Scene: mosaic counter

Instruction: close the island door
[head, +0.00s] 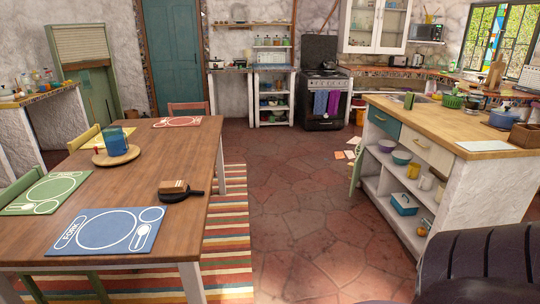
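The kitchen island (505,185) stands at the right, with a wooden top and white rough sides. Its narrow pale green door (356,171) is at the far left end of the front. The door stands open, swung out and seen nearly edge-on. The shelves (393,193) behind the front are exposed and hold bowls, a yellow mug and a blue box. A teal drawer (383,121) and a cream drawer (433,153) above look shut. The door's handle is too small to make out. Neither of my grippers is in view.
A wooden dining table (150,185) with placemats fills the left, over a striped rug (228,225). The tiled floor (295,210) between table and island is open. A dark ribbed, rounded object (480,262) blocks the lower right.

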